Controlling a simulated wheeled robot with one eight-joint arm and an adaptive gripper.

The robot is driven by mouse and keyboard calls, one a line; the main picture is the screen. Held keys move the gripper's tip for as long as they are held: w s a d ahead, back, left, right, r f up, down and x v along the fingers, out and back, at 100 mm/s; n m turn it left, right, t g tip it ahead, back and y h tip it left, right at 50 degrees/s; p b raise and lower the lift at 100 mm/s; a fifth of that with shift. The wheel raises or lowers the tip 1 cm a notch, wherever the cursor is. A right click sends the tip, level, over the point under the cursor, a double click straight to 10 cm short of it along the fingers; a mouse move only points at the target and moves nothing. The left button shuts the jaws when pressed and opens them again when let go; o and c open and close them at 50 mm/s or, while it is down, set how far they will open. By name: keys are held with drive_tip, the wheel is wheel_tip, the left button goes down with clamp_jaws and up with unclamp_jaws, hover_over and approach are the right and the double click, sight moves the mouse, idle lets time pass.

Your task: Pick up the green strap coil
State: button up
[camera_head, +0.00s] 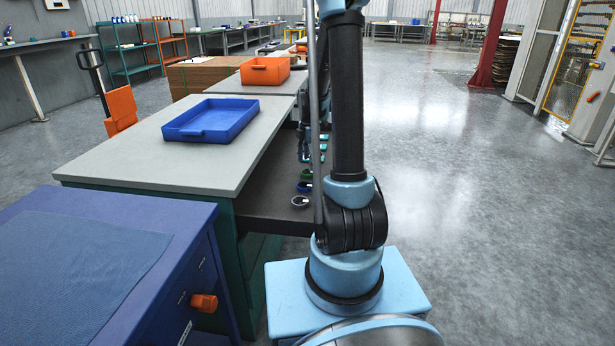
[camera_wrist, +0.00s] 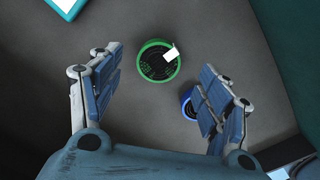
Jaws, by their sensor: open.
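The green strap coil (camera_wrist: 158,62) lies on the dark grey shelf in the wrist view, a round green ring with a dark middle and a white tag. It also shows small in the head view (camera_head: 307,173), on the shelf under the grey worktop. My gripper (camera_wrist: 170,85) is open and empty, its two blue-grey fingers on either side and below the coil in the picture. The coil lies beyond the fingertips, between their lines, and I see no contact.
A blue coil (camera_wrist: 189,104) lies close to the green one, partly behind the right finger. A teal object (camera_wrist: 68,5) is at the top left. The worktop (camera_head: 130,160) overhangs the shelf and carries a blue tray (camera_head: 211,120).

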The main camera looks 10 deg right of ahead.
sight(308, 174)
drive_tip(key=shift+f, duration=2.2)
drive_tip(key=c, duration=1.1)
